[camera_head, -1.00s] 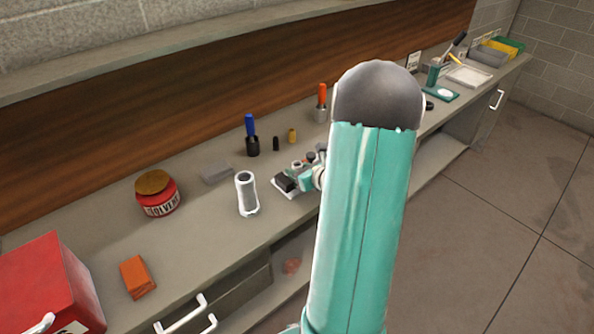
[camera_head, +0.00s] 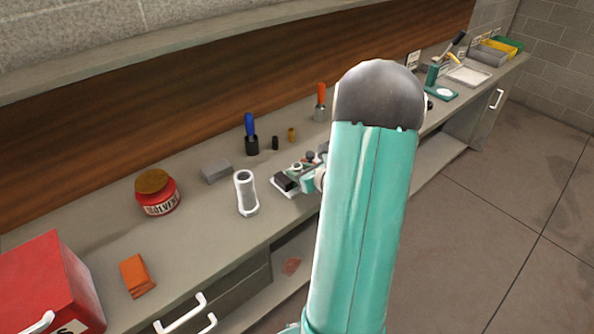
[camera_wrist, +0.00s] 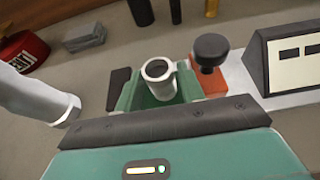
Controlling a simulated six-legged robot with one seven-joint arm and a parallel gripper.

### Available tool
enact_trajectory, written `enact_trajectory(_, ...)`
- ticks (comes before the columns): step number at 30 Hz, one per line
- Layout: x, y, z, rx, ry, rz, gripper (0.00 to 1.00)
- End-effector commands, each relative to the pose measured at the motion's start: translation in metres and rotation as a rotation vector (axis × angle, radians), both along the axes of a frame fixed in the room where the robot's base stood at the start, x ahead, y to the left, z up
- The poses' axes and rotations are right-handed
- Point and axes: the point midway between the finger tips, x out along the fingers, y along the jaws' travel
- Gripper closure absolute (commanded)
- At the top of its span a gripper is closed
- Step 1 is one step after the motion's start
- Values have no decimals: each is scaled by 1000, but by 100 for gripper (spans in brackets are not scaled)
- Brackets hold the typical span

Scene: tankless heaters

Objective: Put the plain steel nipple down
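The plain steel nipple (camera_wrist: 158,72) is a short light-grey tube, its open end facing up towards the wrist camera. It sits tilted between the walls of a green trough-shaped part (camera_wrist: 128,92), just beyond the dark front edge of my gripper body (camera_wrist: 165,127). A black-knobbed orange block (camera_wrist: 209,80) is close on its right. In the head view, my teal arm hides much of this spot, and the small fixture (camera_head: 286,183) shows at its left edge. My fingertips cannot be told apart from the green part, so their grip on the nipple is unclear.
A white tube (camera_head: 246,193) stands left of the fixture, with a grey block (camera_head: 216,172) and red solvent jar (camera_head: 158,194) beyond. A black-based blue-handled tool (camera_head: 251,138) stands behind. A sloped black box (camera_wrist: 288,55) is right. Bench surface is clear near the orange pad (camera_head: 137,276).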

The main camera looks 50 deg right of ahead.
Motion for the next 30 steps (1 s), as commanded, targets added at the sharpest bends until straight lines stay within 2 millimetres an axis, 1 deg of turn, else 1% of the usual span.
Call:
enact_trajectory(9, -63, 6, 27, -4, -1, -4, 61)
enact_trajectory(12, -80, 8, 34, -2, -2, -4, 61)
enact_trajectory(16, -94, 10, 40, -2, -1, -2, 61)
enact_trajectory(21, -100, 11, 42, -1, -2, -1, 61)
enact_trajectory(23, -100, 11, 42, -1, -1, 0, 61)
enact_trajectory(25, -96, 16, 44, -12, 1, 21, 61)
enact_trajectory(26, -93, 21, 47, -24, 5, 44, 61)
enact_trajectory(28, -80, 43, 57, -74, 17, 140, 61)
enact_trajectory(29, -73, 56, 63, -107, 25, 198, 61)
enact_trajectory(30, -63, 79, 72, -163, 38, 295, 61)
